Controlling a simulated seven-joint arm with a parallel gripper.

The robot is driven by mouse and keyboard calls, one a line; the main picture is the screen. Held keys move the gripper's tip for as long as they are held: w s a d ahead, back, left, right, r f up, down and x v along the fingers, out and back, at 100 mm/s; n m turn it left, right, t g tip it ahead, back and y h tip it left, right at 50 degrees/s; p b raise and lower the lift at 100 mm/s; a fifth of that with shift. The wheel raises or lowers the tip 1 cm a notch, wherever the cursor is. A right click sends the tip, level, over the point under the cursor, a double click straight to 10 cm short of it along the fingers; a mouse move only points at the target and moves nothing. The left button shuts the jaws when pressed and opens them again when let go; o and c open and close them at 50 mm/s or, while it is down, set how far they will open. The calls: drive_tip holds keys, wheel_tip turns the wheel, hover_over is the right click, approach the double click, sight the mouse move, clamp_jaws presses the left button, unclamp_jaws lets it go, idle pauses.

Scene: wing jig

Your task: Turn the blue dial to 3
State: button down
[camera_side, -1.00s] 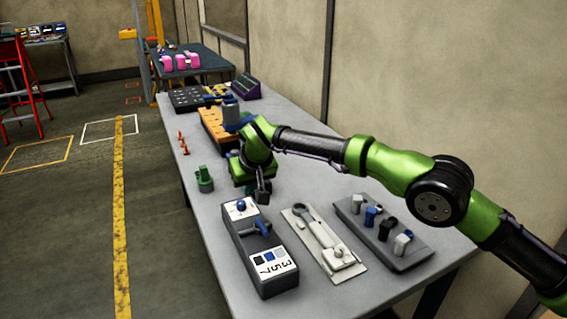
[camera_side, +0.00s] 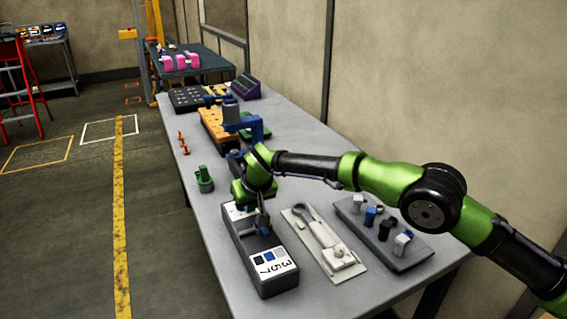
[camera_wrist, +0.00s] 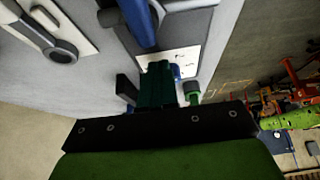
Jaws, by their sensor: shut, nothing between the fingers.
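A dark grey box (camera_side: 250,262) stands near the table's front left edge. Its top carries a white panel (camera_side: 272,264) printed with 3, 5, 7 and colour swatches. My gripper (camera_side: 263,224) is low over the box's middle, shut and empty. In the side view it hides most of the blue handle and the blue round knob on top. In the wrist view, a thick blue bar (camera_wrist: 138,20) lies just beyond my fingers (camera_wrist: 158,70). A small blue knob (camera_wrist: 176,72) shows on a white plate (camera_wrist: 185,57) beside them. I cannot tell contact or the dial's setting.
A pale board with a wrench-like tool (camera_side: 318,238) lies right of the box. A grey tray (camera_side: 385,240) with several small pegs is further right. A green part (camera_side: 204,180) stands on the left edge. An orange block (camera_side: 215,130) is further back.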

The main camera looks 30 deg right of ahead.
drive_tip(key=shift+a, duration=0.2)
drive_tip(key=shift+s+a, duration=0.1)
drive_tip(key=shift+a, duration=0.7)
drive_tip(key=shift+a, duration=0.1)
idle(0.5)
drive_tip(key=shift+s+a+r, duration=0.1)
drive_tip(key=shift+s, duration=0.15)
drive_tip(key=shift+r, duration=2.95)
